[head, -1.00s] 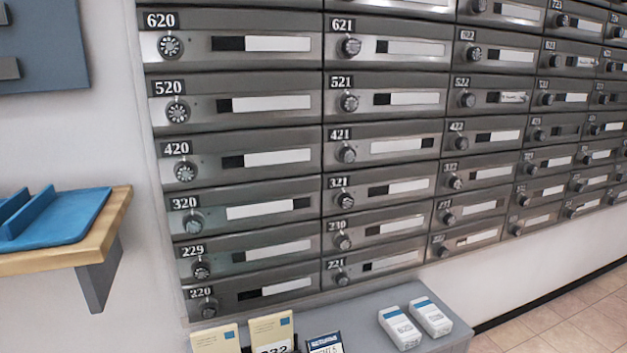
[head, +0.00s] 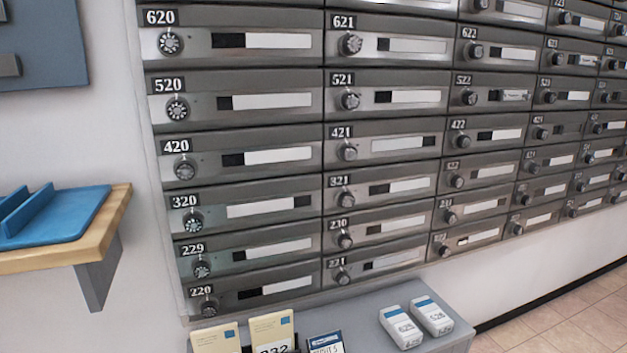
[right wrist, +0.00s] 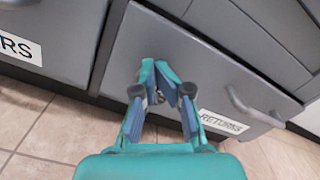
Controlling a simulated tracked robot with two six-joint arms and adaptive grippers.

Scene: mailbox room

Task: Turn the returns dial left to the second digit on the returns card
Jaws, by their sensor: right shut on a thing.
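In the right wrist view, a grey cabinet door (right wrist: 190,60) carries a white RETURNS label (right wrist: 222,122). My right gripper (right wrist: 160,84), teal with blue pads, is shut at the door to the left of this label. It grips the returns dial, which the fingers almost wholly hide; its digits and pointer cannot be read. In the head view, a small dark-blue-topped card (head: 325,343) stands at the bottom edge, cut off; I cannot tell whether it is the returns card. My left gripper is in neither view.
A metal handle (right wrist: 250,106) is on the door, right of my fingers. Another label (right wrist: 20,47) is at the left. The head view shows a wall of numbered mailboxes (head: 240,105), a grey ledge (head: 370,315) with white boxes (head: 402,327), and a wooden shelf (head: 110,220).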

